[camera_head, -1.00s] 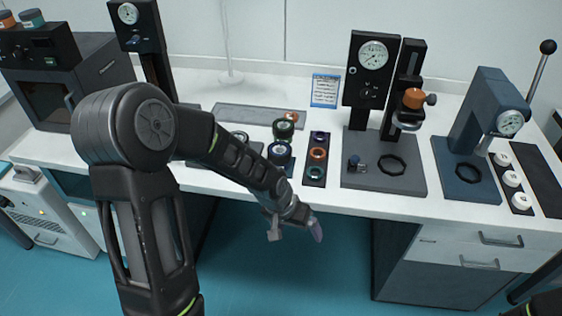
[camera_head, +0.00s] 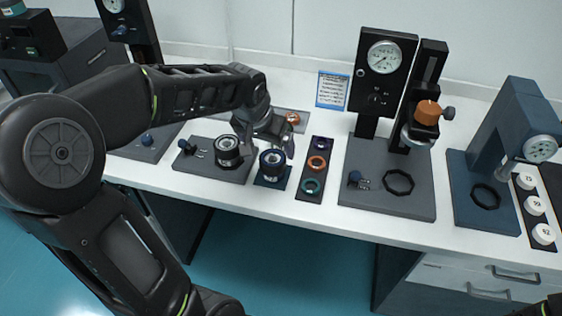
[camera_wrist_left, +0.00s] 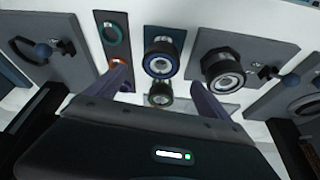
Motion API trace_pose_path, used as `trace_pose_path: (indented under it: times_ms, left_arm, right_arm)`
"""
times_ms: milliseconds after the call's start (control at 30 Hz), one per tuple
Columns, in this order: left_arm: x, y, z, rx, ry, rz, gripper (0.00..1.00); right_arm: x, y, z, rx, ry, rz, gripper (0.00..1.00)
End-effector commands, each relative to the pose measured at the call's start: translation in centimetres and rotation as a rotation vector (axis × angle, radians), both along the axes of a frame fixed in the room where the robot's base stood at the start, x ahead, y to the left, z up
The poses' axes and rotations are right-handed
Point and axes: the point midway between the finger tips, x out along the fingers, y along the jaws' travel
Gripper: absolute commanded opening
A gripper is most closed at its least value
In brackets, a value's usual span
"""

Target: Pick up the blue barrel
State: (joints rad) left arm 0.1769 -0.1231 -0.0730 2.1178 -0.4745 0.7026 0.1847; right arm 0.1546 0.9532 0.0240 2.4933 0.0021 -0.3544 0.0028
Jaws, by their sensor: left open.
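The blue barrel (camera_head: 272,162), a dark cylinder with a blue ring around its top lens, stands upright on a small dark blue base near the table's front. It also shows in the left wrist view (camera_wrist_left: 161,58). My left gripper (camera_head: 268,145) is open and empty, just behind and above the blue barrel in the head view. In the left wrist view its two fingers (camera_wrist_left: 162,88) are spread apart, with the blue barrel beyond them. I cannot tell how far apart they are in depth.
Another dark barrel (camera_head: 228,152) stands close left on a grey fixture plate. A smaller barrel (camera_wrist_left: 160,93) shows between the fingers. A black strip with coloured rings (camera_head: 316,163) lies right. Gauge stands (camera_head: 383,95) rise further right. The table's front edge is clear.

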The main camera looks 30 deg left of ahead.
Motion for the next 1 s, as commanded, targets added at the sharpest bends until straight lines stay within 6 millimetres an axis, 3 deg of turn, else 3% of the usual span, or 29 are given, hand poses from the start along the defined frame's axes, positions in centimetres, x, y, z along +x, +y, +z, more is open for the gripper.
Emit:
trace_pose_path:
  times_ms: [267,533,867,1000]
  left_arm:
    - [0.0,0.0,-0.1,0.000,0.000,0.000,0.92]
    - [0.9,0.2,-2.4,0.000,0.002,0.000,0.92]
    - [1.0,0.2,-2.6,-0.001,0.001,0.000,0.92]
    - [1.4,0.2,-3.7,-0.002,0.005,-0.001,0.92]
  right_arm:
    - [-0.1,0.0,0.0,0.000,0.001,0.000,0.36]
    - [-0.1,0.0,0.3,-0.001,0.002,0.000,0.36]
    - [-0.1,0.0,0.3,-0.001,0.002,0.000,0.36]
    - [-0.1,0.0,0.8,-0.001,0.004,-0.001,0.36]
